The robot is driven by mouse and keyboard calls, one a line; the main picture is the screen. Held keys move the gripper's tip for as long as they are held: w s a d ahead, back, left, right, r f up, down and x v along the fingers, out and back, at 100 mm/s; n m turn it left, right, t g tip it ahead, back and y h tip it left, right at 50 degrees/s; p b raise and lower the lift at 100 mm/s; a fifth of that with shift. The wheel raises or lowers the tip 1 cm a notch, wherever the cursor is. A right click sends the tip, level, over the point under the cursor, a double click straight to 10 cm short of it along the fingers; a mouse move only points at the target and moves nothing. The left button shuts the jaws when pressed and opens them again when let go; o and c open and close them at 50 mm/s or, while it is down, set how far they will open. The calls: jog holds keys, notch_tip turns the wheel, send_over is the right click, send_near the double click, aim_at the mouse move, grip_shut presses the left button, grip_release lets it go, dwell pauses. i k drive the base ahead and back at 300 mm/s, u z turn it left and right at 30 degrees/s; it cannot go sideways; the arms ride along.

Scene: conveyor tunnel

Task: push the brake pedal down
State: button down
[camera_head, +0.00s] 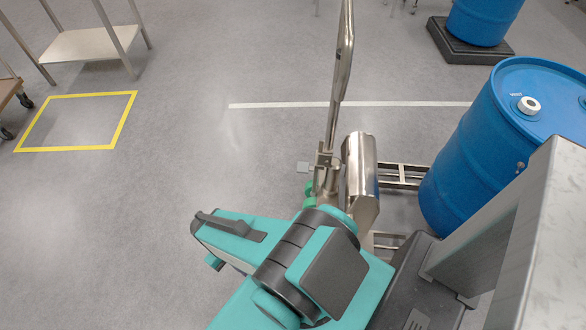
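A steel frame with a tall bent post (338,85) stands just beyond my teal and black arm. A small light-grey plate (303,167) sticks out left from a bracket on the post. A green part (309,188) shows low beside the post, partly hidden by my arm. I cannot tell which of these, if either, is the brake pedal. My arm covers the lower part of the frame. I cannot make out my gripper's fingers anywhere, nor any contact with the frame.
A large blue drum (470,160) stands at the right, beside the frame's steel rails (400,170). Another blue drum (482,20) stands on a black base at the back right. A metal shelf table (90,44) is at the back left.

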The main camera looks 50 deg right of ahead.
aim_at(303, 167)
jog(key=z, duration=0.15)
jog(key=i, duration=0.95)
jog(key=u, duration=0.05)
